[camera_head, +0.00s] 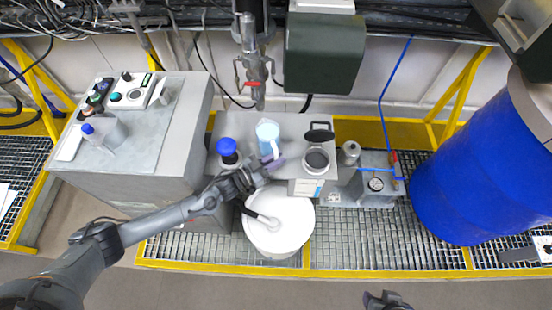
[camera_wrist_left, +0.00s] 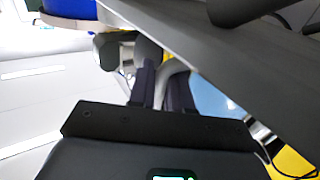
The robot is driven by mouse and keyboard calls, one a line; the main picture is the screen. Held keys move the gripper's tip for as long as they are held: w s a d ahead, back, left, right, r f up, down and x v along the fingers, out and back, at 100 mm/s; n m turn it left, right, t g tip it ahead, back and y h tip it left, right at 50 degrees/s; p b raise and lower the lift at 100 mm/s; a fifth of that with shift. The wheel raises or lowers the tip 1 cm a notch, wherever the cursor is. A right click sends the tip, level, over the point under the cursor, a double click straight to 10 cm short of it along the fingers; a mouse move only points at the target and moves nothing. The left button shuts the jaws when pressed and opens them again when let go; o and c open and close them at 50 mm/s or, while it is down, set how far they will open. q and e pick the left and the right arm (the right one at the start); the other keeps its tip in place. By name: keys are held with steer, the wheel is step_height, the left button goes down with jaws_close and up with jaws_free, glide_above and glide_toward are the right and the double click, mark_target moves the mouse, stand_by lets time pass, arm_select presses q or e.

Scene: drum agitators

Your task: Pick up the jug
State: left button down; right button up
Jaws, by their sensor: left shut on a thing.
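The jug (camera_head: 267,132) is pale blue and translucent, and shows over the grey bench top in the head view. My left gripper (camera_head: 272,163) is at its near side, shut on its handle. In the left wrist view the dark fingers (camera_wrist_left: 166,88) close around the pale curved handle, and part of the blue jug (camera_wrist_left: 212,100) shows to their right. I cannot tell whether the jug touches the bench. A small part of my right gripper (camera_head: 385,300) shows at the bottom edge of the head view, away from the jug; its jaws are unclear.
A blue-capped bottle (camera_head: 227,149) stands left of the jug. An open-lidded container (camera_head: 317,160) stands to its right. A red-handled valve (camera_head: 253,85) hangs behind it. A white drum (camera_head: 279,240) stands below my left forearm. A large blue drum (camera_head: 465,180) stands far right.

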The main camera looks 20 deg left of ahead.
mark_target(275, 155)
arm_select(q)
steer(key=shift+d+r+p, duration=0.1)
steer(key=shift+r+p, duration=1.55)
steer(key=shift+r, duration=0.35)
steer(key=s+d+r+p, duration=0.5)
steer(key=d+p, duration=0.3)
steer(key=d, duration=0.2)
steer(key=shift+r, duration=0.7)
arm_select(e)
step_height(275, 155, up, 12)
steer(key=shift+a+f, duration=0.15)
arm_select(q)
steer(key=shift+s+d, duration=0.1)
